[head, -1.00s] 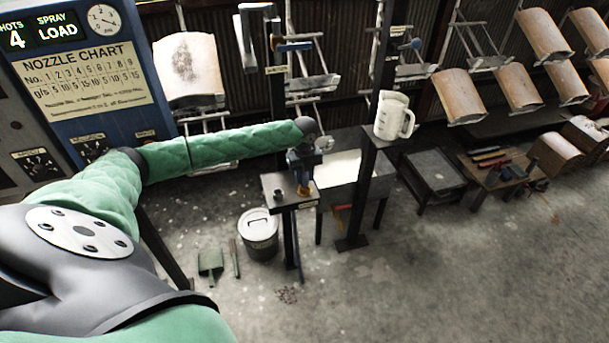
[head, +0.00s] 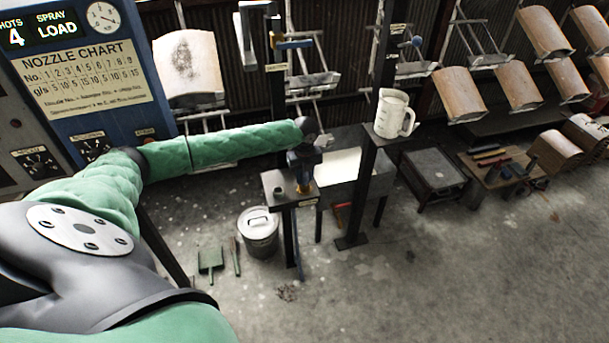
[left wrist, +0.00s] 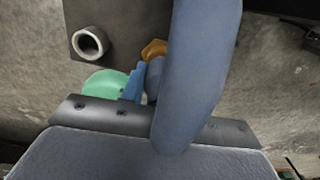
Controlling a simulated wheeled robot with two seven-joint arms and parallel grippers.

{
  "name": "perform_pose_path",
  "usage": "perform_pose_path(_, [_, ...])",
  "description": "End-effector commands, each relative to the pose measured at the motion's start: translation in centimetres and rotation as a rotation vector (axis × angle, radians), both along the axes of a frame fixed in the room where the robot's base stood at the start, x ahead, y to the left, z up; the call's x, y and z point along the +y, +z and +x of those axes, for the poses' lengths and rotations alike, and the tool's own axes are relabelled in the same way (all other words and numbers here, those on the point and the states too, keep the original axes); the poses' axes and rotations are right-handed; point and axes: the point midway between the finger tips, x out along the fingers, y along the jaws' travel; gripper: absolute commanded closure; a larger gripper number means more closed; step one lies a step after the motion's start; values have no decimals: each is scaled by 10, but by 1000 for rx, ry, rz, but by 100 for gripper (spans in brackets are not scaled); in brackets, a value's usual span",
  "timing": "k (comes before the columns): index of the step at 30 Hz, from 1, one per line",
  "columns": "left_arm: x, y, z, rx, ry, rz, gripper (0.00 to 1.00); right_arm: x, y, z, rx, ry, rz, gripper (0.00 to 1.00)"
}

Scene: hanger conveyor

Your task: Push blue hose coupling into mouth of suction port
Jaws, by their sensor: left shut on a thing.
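My left gripper (head: 304,163) is shut on the blue hose coupling above the small dark stand (head: 279,181). The coupling (left wrist: 133,82) shows as a narrow bright blue piece in the left wrist view, beside an orange part (left wrist: 154,48). The orange part also shows below my gripper in the head view. The suction port (head: 277,193) is a short grey pipe, its round mouth facing up from the stand's top. Its open mouth (left wrist: 90,43) looks empty in the left wrist view, apart from the coupling. A wide blue-grey shape hides much of the grip. My right gripper is not in view.
A lidded bucket (head: 258,233) stands on the floor beside the stand. A white jug (head: 393,114) sits on a post shelf (head: 388,137) to the right. Hanging racks with curved tan panels (head: 192,62) line the back. The floor at front right is clear.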

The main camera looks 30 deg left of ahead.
Motion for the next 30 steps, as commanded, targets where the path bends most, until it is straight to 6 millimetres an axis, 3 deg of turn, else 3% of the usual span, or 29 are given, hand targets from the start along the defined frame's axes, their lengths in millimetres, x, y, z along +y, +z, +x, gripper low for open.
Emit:
perform_pose_path(14, [0,-4,0,0,0,0,90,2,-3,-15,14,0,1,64])
perform_pose_path(30, [0,-10,0,-1,0,-1,90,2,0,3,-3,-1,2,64])
